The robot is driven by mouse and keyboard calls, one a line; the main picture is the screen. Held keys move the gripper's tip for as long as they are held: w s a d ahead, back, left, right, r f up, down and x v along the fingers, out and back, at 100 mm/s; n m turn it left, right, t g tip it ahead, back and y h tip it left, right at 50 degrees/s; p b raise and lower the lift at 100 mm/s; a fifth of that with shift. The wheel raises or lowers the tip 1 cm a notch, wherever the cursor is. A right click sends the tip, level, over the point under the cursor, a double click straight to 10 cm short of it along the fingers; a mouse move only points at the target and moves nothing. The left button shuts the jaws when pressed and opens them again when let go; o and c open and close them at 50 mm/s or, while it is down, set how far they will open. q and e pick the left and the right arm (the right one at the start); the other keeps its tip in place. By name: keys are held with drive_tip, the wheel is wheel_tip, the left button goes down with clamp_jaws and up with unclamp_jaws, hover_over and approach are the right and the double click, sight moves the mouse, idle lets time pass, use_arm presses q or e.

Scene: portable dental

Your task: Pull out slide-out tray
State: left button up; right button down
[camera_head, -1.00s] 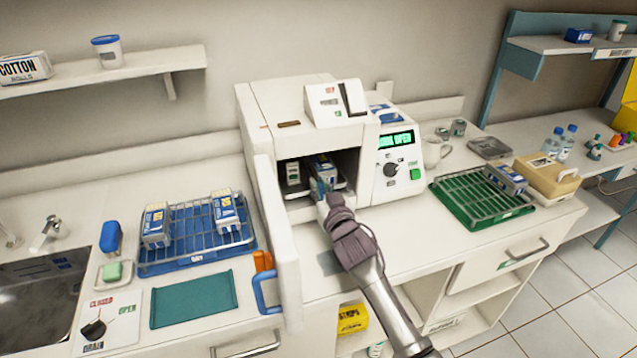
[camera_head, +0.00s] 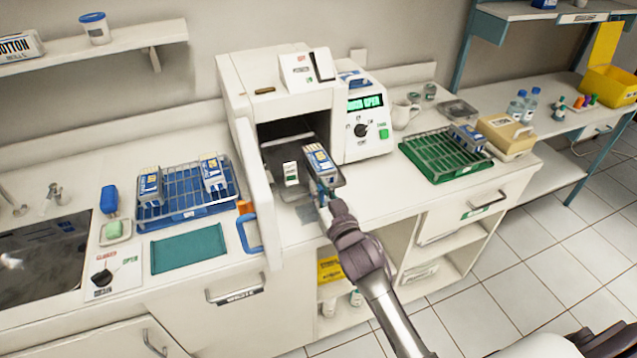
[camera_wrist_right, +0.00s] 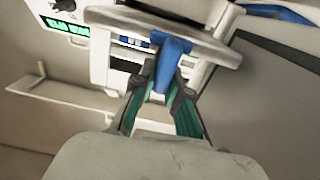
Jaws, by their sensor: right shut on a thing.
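The slide-out tray (camera_head: 275,157) is a dark grey tray that sticks part way out of the open chamber of the white sterilizer (camera_head: 250,105). It carries a blue-and-white pack (camera_head: 319,160) and a small white box (camera_head: 290,173). My right gripper (camera_head: 326,194) is at the tray's front edge, shut on its blue handle. The wrist view shows the blue handle (camera_wrist_right: 171,66) between the green finger pads, with the grey tray edge (camera_wrist_right: 190,32) above. The back of the tray is hidden inside the chamber. My left gripper is not in view.
The sterilizer door (camera_head: 256,190) stands open at the left of the tray. A blue rack (camera_head: 185,207) stands left of it and a green rack (camera_head: 440,160) right. Counter space in front of the control panel (camera_head: 367,125) is clear.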

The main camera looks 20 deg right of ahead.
idle(0.3)
drive_tip(key=c, duration=1.2)
unclamp_jaws()
drive_tip(key=shift+o, duration=0.2)
drive_tip(key=s, duration=1.2)
drive_tip(key=shift+d, duration=0.2)
drive_tip(key=s+a+f+g, duration=0.1)
drive_tip(key=s+f+g, duration=0.2)
drive_tip(key=f, duration=0.8)
drive_tip(key=s+f+n+g, duration=0.1)
drive_tip(key=s+f+g, duration=0.15)
drive_tip(key=f, duration=0.85)
drive_tip(key=s+a+f+g, duration=0.1)
drive_tip(key=s+f+g, duration=0.25)
drive_tip(key=f, duration=0.85)
drive_tip(key=s+d+f+g, duration=0.1)
drive_tip(key=s+f+g, duration=0.1)
drive_tip(key=s+f, duration=0.4)
drive_tip(key=s+d+f+g, duration=0.2)
drive_tip(key=s+f, duration=0.5)
drive_tip(key=s, duration=0.7)
drive_tip(key=s+d+f+n+g, duration=0.1)
drive_tip(key=s+f+g, duration=0.3)
drive_tip(key=s, duration=0.7)
wheel_tip(320, 180, down, 2)
drive_tip(key=shift+d+f+h, duration=0.25)
drive_tip(key=shift+d+h, duration=0.05)
drive_tip(key=shift+d, duration=0.15)
